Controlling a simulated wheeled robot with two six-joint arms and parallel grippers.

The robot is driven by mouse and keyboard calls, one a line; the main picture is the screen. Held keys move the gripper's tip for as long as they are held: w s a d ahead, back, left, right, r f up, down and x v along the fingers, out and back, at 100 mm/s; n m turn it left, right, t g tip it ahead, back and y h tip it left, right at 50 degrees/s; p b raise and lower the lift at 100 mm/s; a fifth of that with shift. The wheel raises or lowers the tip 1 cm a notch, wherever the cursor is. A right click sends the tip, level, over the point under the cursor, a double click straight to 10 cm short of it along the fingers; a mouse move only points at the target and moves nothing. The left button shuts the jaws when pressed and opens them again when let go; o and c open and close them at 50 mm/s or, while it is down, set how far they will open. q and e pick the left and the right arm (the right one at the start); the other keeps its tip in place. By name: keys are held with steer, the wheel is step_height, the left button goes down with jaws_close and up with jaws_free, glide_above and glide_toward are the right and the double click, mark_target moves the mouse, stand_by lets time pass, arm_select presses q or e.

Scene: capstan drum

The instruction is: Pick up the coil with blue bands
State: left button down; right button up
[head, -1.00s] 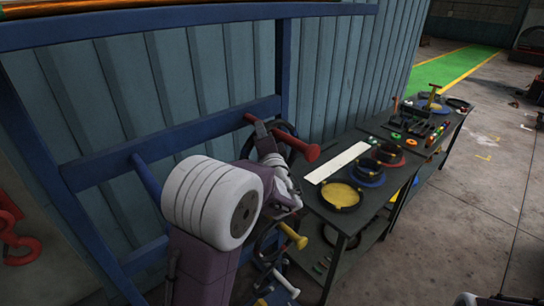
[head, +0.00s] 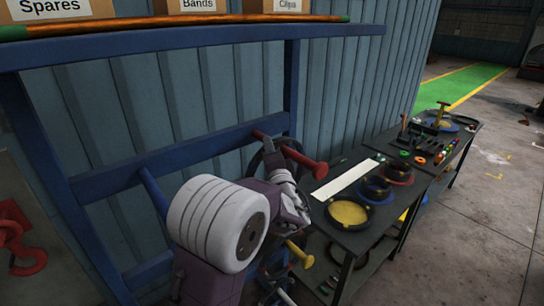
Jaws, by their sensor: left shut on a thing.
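My left gripper (head: 303,222) is at the blue rack, seen from behind past my white wrist. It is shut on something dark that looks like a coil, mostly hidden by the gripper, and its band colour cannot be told. A dark coil (head: 262,157) shows around the red peg (head: 308,167) just above and behind the gripper. The blue peg (head: 151,188) at the left looks bare. A yellow peg (head: 300,254) sticks out just below the gripper, with dark loops partly hidden near it. My right gripper is out of view.
A dark table (head: 392,217) stands right of the rack, bearing a white strip (head: 345,179), a yellow-centred dish (head: 348,212), blue and red dishes and small parts. Labelled boxes (head: 185,8) sit on the rack's top. Open concrete floor (head: 480,235) lies right.

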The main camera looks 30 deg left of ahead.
arm_select(q)
step_height(320, 180, up, 2)
steer(key=shift+w+a+r+b, duration=0.1)
steer(key=shift+b, duration=0.35)
steer(key=shift+r, duration=0.7)
steer(key=w+d+r+b, duration=0.1)
steer(key=d+r+b, duration=0.1)
steer(key=d+r, duration=0.5)
steer(key=d, duration=0.4)
steer(key=shift+w+d+b, duration=0.35)
steer(key=shift+w, duration=0.05)
steer(key=shift+r, duration=0.1)
